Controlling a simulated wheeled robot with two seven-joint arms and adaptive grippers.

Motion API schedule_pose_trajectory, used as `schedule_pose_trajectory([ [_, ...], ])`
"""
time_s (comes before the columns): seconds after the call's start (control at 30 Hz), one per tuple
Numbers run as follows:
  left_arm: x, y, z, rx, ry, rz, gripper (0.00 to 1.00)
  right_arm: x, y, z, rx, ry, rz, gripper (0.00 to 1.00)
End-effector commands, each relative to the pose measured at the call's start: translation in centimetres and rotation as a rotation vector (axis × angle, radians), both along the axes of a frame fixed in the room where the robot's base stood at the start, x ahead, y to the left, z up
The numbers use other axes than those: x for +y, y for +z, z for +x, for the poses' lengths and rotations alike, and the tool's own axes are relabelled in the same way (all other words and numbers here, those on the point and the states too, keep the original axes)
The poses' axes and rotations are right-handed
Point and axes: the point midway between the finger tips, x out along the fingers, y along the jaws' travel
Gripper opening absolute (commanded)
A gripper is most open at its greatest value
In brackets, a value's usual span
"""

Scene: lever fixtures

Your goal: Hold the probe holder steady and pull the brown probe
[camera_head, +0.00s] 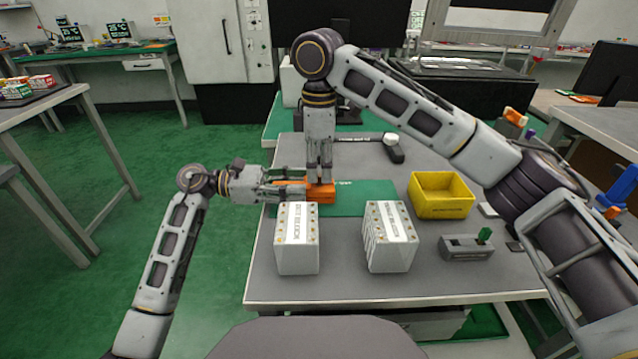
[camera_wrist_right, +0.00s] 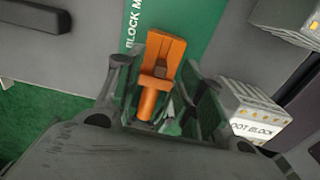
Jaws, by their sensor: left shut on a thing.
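The orange probe holder (camera_head: 321,193) lies on the green mat, its wide end pointing right in the head view. The right wrist view shows the holder (camera_wrist_right: 165,48) with a small brown probe (camera_wrist_right: 160,71) standing in it. My left gripper (camera_head: 300,189) comes in from the left and is shut on the holder's handle end. My right gripper (camera_head: 320,177) points straight down over the holder. In the right wrist view my right gripper (camera_wrist_right: 162,85) has its fingers apart on either side of the probe, with gaps. The probe is hidden in the head view.
Two white dot blocks (camera_head: 297,240) (camera_head: 390,238) stand in front of the green mat (camera_head: 360,198). A yellow bin (camera_head: 441,211), a grey fixture with a green lever (camera_head: 467,247) and a dark-headed tool (camera_head: 393,148) lie around the grey table. The table's left edge is close to my left gripper.

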Motion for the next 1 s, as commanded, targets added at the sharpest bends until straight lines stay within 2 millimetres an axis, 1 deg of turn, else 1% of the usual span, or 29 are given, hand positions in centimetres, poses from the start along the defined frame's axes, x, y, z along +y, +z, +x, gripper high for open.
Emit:
schedule_pose_trajectory([
  [0.1,0.0,0.0,0.0,0.000,0.000,0.000,0.11,0.0,-0.9,0.0,0.001,0.000,-0.001,0.38],
  [0.23,0.0,0.0,0.0,0.000,0.000,0.000,0.11,0.0,-1.4,0.0,0.000,0.001,-0.001,0.38],
  [0.63,0.0,0.0,0.0,0.000,0.000,0.000,0.11,0.0,-1.7,0.0,0.000,0.001,0.000,0.38],
  [0.93,0.0,0.0,0.0,0.000,0.000,0.000,0.11,0.0,-1.7,0.0,0.000,0.001,0.000,0.00],
  [1.0,0.0,0.0,0.0,0.000,0.000,0.000,0.11,0.0,-1.7,0.0,0.000,0.001,0.000,0.00],
])
